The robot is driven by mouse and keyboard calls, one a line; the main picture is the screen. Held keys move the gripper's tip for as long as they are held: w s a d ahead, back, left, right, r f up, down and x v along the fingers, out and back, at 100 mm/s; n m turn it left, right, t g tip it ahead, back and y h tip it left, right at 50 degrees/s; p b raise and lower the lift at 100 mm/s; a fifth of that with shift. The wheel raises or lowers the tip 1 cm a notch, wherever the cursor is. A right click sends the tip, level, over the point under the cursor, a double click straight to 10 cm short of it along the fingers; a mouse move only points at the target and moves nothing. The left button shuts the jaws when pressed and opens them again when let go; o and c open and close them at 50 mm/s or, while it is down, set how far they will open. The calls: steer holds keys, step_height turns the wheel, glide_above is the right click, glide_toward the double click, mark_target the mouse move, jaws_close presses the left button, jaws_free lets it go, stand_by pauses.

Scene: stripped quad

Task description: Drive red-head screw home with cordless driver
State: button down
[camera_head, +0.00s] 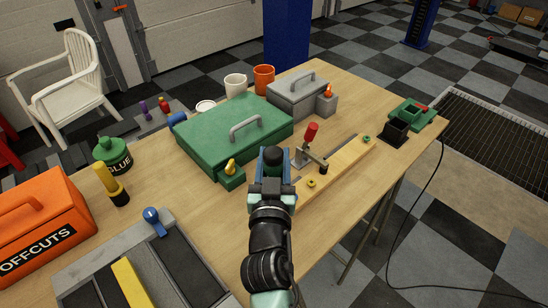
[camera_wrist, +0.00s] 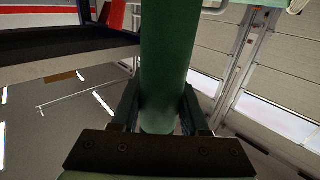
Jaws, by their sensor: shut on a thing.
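My gripper (camera_head: 272,182) is shut on a dark green cylinder (camera_wrist: 165,65), which looks like the driver's grip. Its dark rounded top also shows in the head view (camera_head: 272,157). The gripper is over the table, between the green case and the near end of a pale wooden board (camera_head: 345,158). On the board are a yellow ring-like piece (camera_head: 311,183) and a green one (camera_head: 366,138). A clamp with a red handle (camera_head: 311,131) stands at the board's far edge. I cannot make out a red-head screw; my gripper hides part of the near end.
A green case (camera_head: 215,135) and a grey box (camera_head: 292,88) stand behind. A black open box (camera_head: 395,132) and a green piece with red (camera_head: 412,110) are at right. An orange offcuts box (camera_head: 45,235) and glue bottle (camera_head: 112,155) are left. Bare tabletop lies right of the board.

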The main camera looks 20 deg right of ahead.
step_height(320, 180, up, 7)
steer(key=p, duration=0.5)
steer(key=shift+p, duration=0.35)
steer(key=shift+d, duration=0.1)
stand_by(0.4)
